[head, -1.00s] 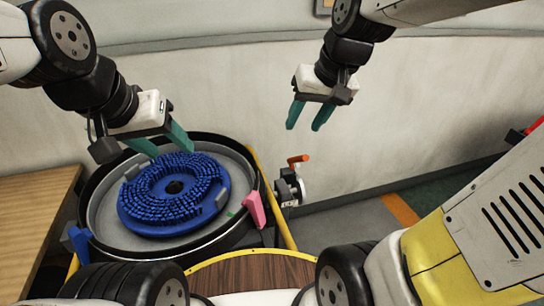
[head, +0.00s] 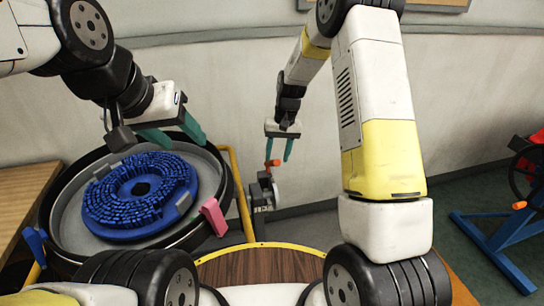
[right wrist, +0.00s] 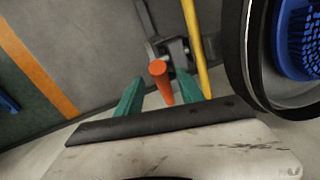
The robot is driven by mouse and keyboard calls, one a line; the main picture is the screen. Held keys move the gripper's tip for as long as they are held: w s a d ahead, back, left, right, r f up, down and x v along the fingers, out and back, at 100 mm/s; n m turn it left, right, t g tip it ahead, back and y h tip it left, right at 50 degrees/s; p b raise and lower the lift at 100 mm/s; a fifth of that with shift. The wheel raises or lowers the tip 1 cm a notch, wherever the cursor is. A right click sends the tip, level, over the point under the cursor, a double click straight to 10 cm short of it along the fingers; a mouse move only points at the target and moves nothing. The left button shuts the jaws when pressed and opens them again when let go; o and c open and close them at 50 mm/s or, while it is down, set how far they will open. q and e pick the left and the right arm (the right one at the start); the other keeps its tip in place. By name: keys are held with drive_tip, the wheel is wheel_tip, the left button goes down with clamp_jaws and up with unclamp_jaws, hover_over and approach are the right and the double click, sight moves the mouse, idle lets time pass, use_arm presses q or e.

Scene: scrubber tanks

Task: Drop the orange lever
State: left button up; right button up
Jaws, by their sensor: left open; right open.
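The orange lever (head: 271,163) sticks out from a grey metal valve fitting (head: 262,192) beside the tank, near the wall. My right gripper (head: 279,155) is open just above it, and its fingers lie to either side of the lever in the head view. In the right wrist view the orange lever (right wrist: 161,80) shows between the two green fingers (right wrist: 165,95), with gaps on both sides. My left gripper (head: 175,138) is open and empty over the rim of the round tank.
The round tank (head: 225,195) holds a blue round brush (head: 112,220). A pink clip (head: 214,217) sits on its rim. A yellow pipe (head: 240,190) runs between tank and valve. A wooden table (head: 22,205) is at the left, and a blue stand (head: 490,245) at the far right.

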drive_tip(key=f, duration=0.4)
drive_tip(key=a+f, duration=0.1)
drive_tip(key=f, duration=0.1)
drive_tip(key=shift+s+f, duration=0.1)
drive_tip(key=shift+f, duration=0.15)
clamp_jaws()
idle(1.2)
